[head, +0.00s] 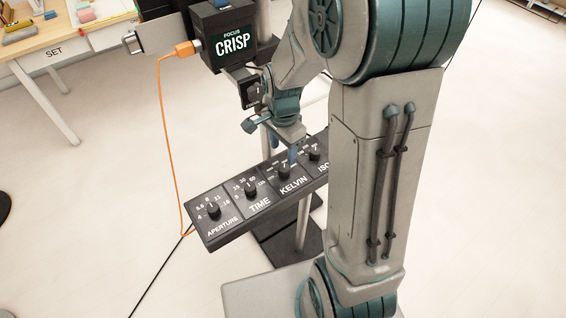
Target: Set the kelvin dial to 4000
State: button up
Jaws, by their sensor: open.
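The kelvin dial (283,170) is a small black knob on a dark panel (232,236), above the white word KELVIN. It is the third of the knobs in the row, counted from the left. Its pointer and scale numbers are too small or covered to read, so I cannot tell its setting. My gripper (284,149) is open and points down just above and behind the kelvin dial. One blue-tipped finger is close to the knob's upper right. I cannot tell whether it touches, and the fingers are partly hidden by my wrist.
Aperture (212,211) and time (250,189) knobs sit left, the ISO knob (315,154) right. A table marked SET (50,42) is at far left. Open floor lies left.

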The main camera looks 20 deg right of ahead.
aim_at(283, 168)
notch_tip(283, 168, down, 8)
jog(key=shift+r, duration=0.25)
jog(key=c, duration=1)
